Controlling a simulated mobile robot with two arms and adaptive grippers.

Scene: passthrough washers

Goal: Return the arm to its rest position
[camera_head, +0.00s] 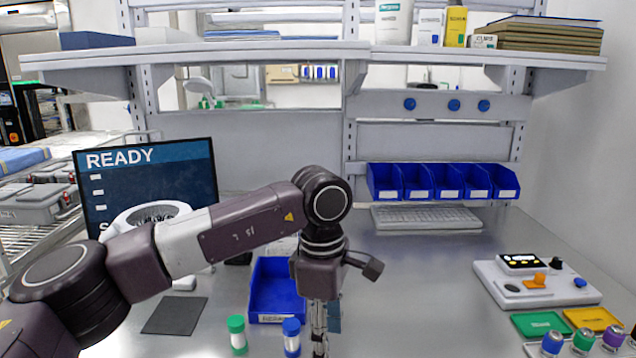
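My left arm reaches in from the left and bends down at the centre. My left gripper (319,340) points down at the bottom centre, to the right of the blue tray (262,285). Its fingers are seen edge-on and run close to the lower picture edge, so I cannot tell if they are open or shut. A dark blue piece shows just behind them. A blue-capped tube (292,338) stands upright just left of the gripper. A green-capped tube (238,336) stands further left. My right gripper is not in view.
A dark square pad (175,316) lies at the left, before the READY monitor (148,182). Blue bins (443,183) hang above a keyboard (426,218). A control box (536,284), coloured trays and several capped items sit at the right. The centre-right table is clear.

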